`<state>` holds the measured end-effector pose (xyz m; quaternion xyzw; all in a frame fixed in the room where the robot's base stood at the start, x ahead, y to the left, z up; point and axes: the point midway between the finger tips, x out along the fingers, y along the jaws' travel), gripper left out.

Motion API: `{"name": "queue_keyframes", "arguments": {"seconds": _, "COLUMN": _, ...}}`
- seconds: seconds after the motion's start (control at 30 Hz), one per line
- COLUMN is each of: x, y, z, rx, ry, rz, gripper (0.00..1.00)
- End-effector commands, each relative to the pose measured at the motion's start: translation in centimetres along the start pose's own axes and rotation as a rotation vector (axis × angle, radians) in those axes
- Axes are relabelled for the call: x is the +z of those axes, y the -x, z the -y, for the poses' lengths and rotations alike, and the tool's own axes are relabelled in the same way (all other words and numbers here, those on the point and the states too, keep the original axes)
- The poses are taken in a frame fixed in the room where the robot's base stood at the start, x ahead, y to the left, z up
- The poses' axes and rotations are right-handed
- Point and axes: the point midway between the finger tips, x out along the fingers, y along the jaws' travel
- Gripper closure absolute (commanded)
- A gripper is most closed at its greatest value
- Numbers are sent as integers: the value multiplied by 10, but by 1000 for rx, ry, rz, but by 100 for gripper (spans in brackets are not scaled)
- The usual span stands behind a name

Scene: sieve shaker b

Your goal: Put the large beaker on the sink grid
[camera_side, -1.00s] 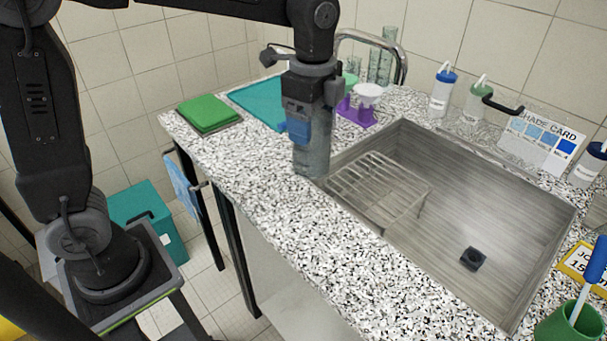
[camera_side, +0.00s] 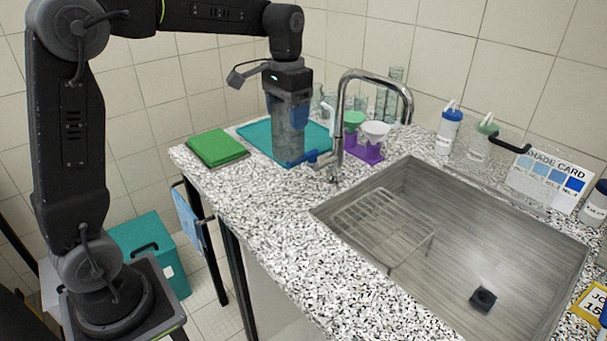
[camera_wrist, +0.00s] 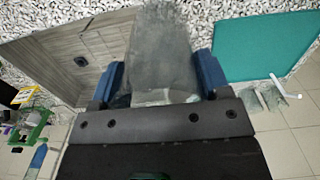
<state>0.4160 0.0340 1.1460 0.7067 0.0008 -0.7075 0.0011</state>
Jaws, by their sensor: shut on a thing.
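The large beaker (camera_side: 290,145), a tall clear glass vessel, is held upright in my gripper (camera_side: 298,114) over the teal mat at the back left of the counter. I cannot tell whether its base touches the mat. In the wrist view the beaker (camera_wrist: 160,45) sits between the two blue fingers of my gripper (camera_wrist: 160,78), which are shut on it. The sink grid (camera_side: 380,222), a bare wire rack, is in the left part of the sink (camera_side: 455,235), to the right of and nearer the camera than my gripper.
The tap (camera_side: 340,130) stands between my gripper and the sink. Funnels on a purple stand (camera_side: 367,152) and glass cylinders (camera_side: 387,100) are behind the tap. Bottles (camera_side: 448,132) line the back. The front counter is clear.

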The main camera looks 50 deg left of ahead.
Motion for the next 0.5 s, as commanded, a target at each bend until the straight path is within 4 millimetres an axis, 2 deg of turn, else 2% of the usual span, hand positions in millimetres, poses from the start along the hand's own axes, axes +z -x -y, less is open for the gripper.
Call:
{"name": "queue_keyframes", "arguments": {"seconds": 0.03, "x": 4, "y": -2, "z": 22, "rx": -1, "ry": 12, "rz": -1, "gripper": 57}}
{"name": "queue_keyframes", "arguments": {"seconds": 0.1, "x": 12, "y": -6, "z": 52, "rx": -1, "ry": 14, "rz": -1, "gripper": 57}}
{"name": "queue_keyframes", "arguments": {"seconds": 0.3, "x": 49, "y": -18, "z": 135, "rx": 0, "ry": 12, "rz": 0, "gripper": 57}}
{"name": "queue_keyframes", "arguments": {"seconds": 0.4, "x": 68, "y": -22, "z": 165, "rx": -1, "ry": 9, "rz": -2, "gripper": 57}}
{"name": "queue_keyframes", "arguments": {"seconds": 0.5, "x": 84, "y": -26, "z": 186, "rx": 0, "ry": 5, "rz": -2, "gripper": 57}}
